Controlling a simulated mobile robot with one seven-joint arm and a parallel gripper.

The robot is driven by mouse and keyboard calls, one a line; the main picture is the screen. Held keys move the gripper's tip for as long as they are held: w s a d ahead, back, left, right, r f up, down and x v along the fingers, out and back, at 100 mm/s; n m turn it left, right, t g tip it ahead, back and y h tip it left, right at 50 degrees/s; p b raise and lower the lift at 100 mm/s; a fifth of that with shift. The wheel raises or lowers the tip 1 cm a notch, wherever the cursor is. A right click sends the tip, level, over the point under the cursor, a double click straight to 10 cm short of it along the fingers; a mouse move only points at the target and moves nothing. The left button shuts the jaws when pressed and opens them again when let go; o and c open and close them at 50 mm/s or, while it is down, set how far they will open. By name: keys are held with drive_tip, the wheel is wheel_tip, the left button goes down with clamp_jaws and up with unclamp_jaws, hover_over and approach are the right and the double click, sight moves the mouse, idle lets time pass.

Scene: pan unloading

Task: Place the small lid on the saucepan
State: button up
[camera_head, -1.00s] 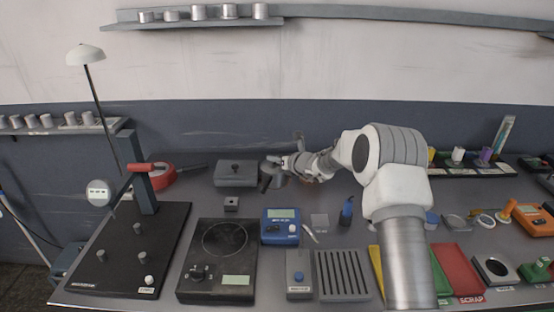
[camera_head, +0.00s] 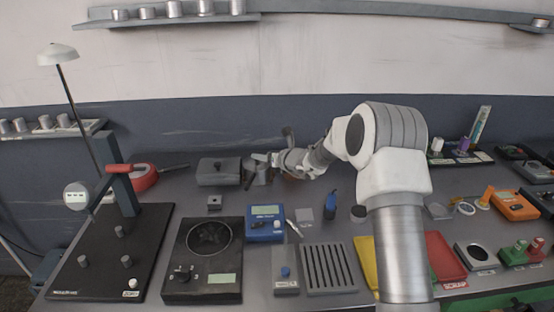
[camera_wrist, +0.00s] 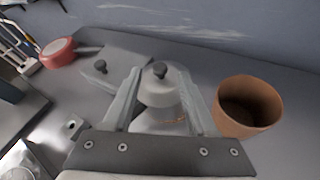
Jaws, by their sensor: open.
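My gripper (camera_wrist: 158,92) is open and empty. Its fingers point at a round grey vessel-like thing (camera_wrist: 160,98) with a black knob on top, which shows between them; I cannot tell whether they touch it. It also shows partly hidden by my gripper in the head view (camera_head: 258,173). A red round pan (camera_head: 145,178) with a dark handle sits at the back left, also at upper left in the wrist view (camera_wrist: 58,52). A small grey square piece (camera_head: 214,203) with a dark centre lies in front of the grey box. I cannot tell for certain which piece is the small lid.
A grey rectangular box with a knobbed lid (camera_head: 220,171) stands just left of my gripper. A terracotta pot (camera_wrist: 247,106) stands close on the right in the wrist view. A black hotplate-like device (camera_head: 203,262) and a blue meter (camera_head: 265,223) stand nearer the front.

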drive_tip(key=v, duration=0.8)
drive_tip(key=s+a+r+n+g+y, duration=0.1)
drive_tip(key=s+a+r+n+g, duration=0.15)
drive_tip(key=s+r+n, duration=0.55)
drive_tip(key=s+a+r+n+g, duration=0.2)
drive_tip(key=s+a+r+n, duration=0.15)
drive_tip(key=s+n, duration=0.65)
drive_tip(key=s+d+n+h, duration=0.2)
drive_tip(key=s+d+n, duration=0.2)
drive_tip(key=s, duration=0.4)
drive_tip(key=s+d+n+g+h, duration=0.1)
drive_tip(key=s+d+n+h, duration=0.2)
drive_tip(key=s, duration=0.6)
drive_tip(key=s+d+n+h, duration=0.3)
drive_tip(key=s+d+n, duration=0.4)
drive_tip(key=s+d, duration=0.1)
drive_tip(key=shift+s, duration=0.5)
